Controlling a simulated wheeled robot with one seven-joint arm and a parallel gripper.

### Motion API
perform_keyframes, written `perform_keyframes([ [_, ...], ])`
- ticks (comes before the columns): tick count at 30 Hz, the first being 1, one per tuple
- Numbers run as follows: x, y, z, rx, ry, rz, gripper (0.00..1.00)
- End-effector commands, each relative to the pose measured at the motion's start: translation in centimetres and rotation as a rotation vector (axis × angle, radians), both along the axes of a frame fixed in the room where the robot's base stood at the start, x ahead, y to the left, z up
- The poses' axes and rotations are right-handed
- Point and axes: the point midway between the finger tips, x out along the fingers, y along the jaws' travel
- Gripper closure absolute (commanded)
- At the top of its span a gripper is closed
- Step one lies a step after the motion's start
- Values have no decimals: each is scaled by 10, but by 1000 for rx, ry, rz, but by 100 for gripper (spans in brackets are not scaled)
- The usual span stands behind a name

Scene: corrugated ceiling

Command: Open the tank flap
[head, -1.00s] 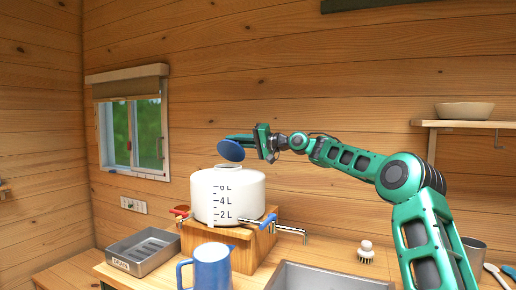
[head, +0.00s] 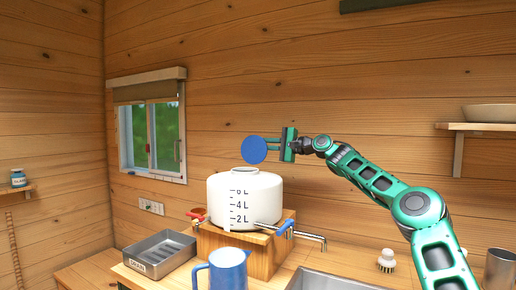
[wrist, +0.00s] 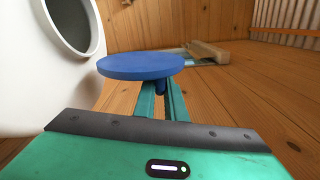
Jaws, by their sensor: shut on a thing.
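The white tank (head: 245,205) has level marks on its front and stands on a wooden block. Its top opening (head: 249,170) is uncovered, and the dark round mouth shows in the wrist view (wrist: 74,18). The blue round flap (head: 254,150) is raised above the opening, its disc steeply tilted and nearly face-on to the head camera. My gripper (head: 275,148) is to the right of the flap, shut on it. In the wrist view the fingers (wrist: 161,98) close at the small blue knob under the disc (wrist: 140,66). I cannot see a hinge.
Taps (head: 283,229) stick out from the tank's base. A blue jug (head: 228,272) stands in front, a grey drain tray (head: 158,255) at left, a sink (head: 335,281) at right. A brush (head: 386,261) stands near the wall.

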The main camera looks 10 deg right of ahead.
Motion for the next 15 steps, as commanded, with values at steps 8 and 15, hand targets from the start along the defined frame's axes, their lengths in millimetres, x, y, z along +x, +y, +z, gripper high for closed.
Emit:
perform_keyframes([
  [8,3,-2,-4,24,38,1,100],
  [15,3,-1,-3,25,40,2,100],
])
